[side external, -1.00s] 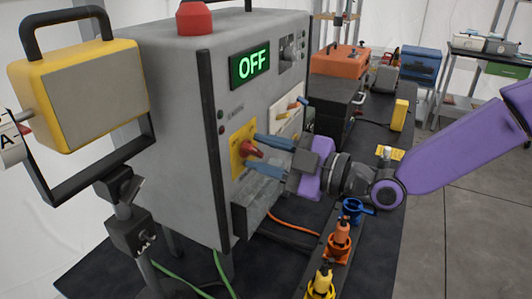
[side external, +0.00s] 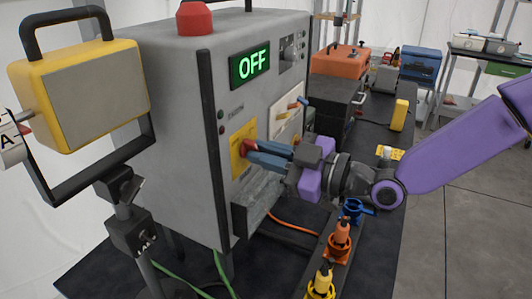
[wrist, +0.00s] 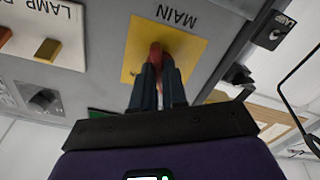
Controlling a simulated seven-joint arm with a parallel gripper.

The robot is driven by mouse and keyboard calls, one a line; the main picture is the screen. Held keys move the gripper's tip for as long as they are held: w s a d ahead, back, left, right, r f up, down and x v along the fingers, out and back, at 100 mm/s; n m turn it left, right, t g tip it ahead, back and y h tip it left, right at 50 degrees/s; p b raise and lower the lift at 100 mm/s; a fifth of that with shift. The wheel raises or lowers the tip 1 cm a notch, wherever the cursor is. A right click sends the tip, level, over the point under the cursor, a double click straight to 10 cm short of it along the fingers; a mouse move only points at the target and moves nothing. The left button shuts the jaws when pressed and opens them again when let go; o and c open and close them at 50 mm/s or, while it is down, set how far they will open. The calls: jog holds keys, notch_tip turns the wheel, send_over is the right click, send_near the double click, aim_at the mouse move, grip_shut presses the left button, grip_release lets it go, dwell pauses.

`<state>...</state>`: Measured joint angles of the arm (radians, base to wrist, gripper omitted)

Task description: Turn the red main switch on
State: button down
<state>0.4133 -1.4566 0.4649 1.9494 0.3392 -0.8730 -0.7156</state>
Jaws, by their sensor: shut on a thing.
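The red main switch (side external: 248,146) sits on a yellow plate (side external: 238,160) on the front of the grey cabinet (side external: 180,130). In the wrist view the red switch (wrist: 155,52) shows between my fingers, on the yellow plate marked MAIN (wrist: 185,50). My gripper (side external: 256,152) is shut on the switch, with its blue fingers on both sides of the handle. The fingers hide part of the handle, so its exact angle is hard to tell. The green display (side external: 250,65) above reads OFF.
A white panel with an orange-tipped lever (side external: 298,103) is right of the yellow plate. A red button (side external: 194,18) tops the cabinet. Orange, yellow and blue connectors (side external: 338,240) stand below my arm. A yellow lamp (side external: 80,95) stands at the left.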

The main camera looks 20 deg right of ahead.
jog(key=shift+m, duration=7.2)
jog(key=shift+f, duration=0.1)
jog(key=c, duration=1.2)
grip_release()
jog(key=shift+o, duration=0.2)
jog(key=v, duration=1.7)
jog(key=shift+s+d, duration=0.15)
